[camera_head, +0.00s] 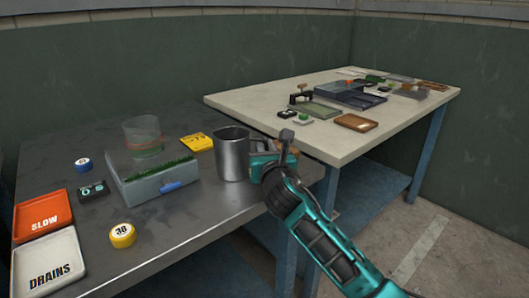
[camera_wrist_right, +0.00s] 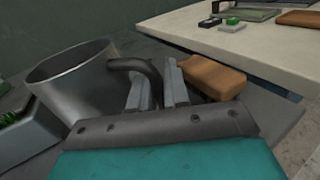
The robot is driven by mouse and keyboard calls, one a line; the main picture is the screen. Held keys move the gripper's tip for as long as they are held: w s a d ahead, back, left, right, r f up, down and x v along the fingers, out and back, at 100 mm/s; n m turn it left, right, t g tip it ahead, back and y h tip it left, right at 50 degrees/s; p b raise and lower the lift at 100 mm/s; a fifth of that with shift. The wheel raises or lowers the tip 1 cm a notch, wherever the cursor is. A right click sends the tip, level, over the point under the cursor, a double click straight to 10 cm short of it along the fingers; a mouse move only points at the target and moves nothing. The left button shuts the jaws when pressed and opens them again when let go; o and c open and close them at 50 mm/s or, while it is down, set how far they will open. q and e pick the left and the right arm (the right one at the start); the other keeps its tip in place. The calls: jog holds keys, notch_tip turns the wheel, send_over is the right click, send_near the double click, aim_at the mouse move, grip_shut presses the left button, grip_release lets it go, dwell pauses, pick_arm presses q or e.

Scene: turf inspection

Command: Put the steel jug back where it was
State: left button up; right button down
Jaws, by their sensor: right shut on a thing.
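The steel jug (camera_head: 232,155) is upright at the right end of the dark steel table (camera_head: 172,234), near the turf box. It also shows in the right wrist view (camera_wrist_right: 75,95), with its open mouth up and its dark handle toward my gripper. My right gripper (camera_head: 262,160) is at the jug's right side, shut on the handle. In the right wrist view the fingers (camera_wrist_right: 158,92) close around the handle. Whether the jug's base touches the table is hard to tell. My left gripper is not in view.
A grey turf box (camera_head: 150,188) with a clear cylinder (camera_head: 142,136) stands left of the jug. A yellow block (camera_head: 196,142) lies behind. Orange SLOW (camera_head: 43,214) and white DRAINS (camera_head: 48,262) trays lie far left. A brown block (camera_wrist_right: 213,77) is beside my fingers. A beige table (camera_head: 250,100) adjoins.

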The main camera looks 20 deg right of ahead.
jog(key=shift+r, duration=0.15)
jog(key=c, duration=1.1)
grip_release()
jog(key=shift+f, duration=0.2)
jog(key=shift+r, duration=0.15)
jog(key=shift+s+a, duration=0.1)
jog(key=shift+s, duration=0.2)
jog(key=s+a+p, duration=0.1)
jog(key=s+p, duration=0.1)
jog(key=s, duration=0.9)
jog(key=shift+s+a, duration=0.2)
jog(key=shift+a, duration=0.2)
